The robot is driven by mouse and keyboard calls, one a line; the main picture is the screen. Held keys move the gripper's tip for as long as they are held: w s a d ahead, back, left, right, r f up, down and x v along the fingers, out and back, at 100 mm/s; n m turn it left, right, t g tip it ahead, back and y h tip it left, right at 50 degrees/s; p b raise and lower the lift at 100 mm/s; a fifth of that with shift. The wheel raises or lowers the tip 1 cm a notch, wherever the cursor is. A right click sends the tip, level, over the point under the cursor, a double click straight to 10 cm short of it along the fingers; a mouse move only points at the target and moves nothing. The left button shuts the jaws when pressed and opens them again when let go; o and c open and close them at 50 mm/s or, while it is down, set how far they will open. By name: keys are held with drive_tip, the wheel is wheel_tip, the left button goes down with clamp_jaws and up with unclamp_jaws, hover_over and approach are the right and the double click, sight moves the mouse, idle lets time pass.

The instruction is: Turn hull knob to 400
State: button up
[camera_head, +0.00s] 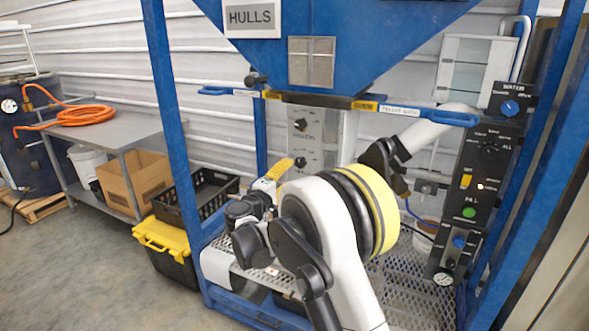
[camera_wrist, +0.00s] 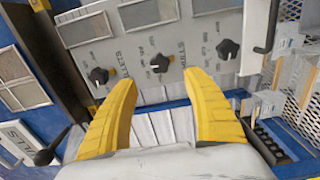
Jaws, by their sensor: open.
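In the wrist view a grey panel (camera_wrist: 190,36) carries three black knobs: a left knob (camera_wrist: 98,76), a middle knob (camera_wrist: 159,63) and a right knob (camera_wrist: 227,49). The lettering is turned and blurred, so I cannot tell surely which is the hull knob or read its setting. My gripper (camera_wrist: 160,79) is open and empty, its yellow fingers pointing at the panel. The middle knob shows between and beyond the fingertips, apparently untouched. In the head view my gripper (camera_head: 277,171) is beside the lower part of the knob panel (camera_head: 314,139); my arm hides some of that area.
The blue hopper frame (camera_head: 178,140) surrounds the work area, with a bar (camera_head: 330,101) above my gripper. A black control panel (camera_head: 480,170) stands at right. A black crate (camera_head: 205,197) and yellow-lidded bin (camera_head: 162,238) stand left. Open floor lies at lower left.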

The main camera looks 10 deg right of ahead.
drive_tip(key=shift+v, duration=1.45)
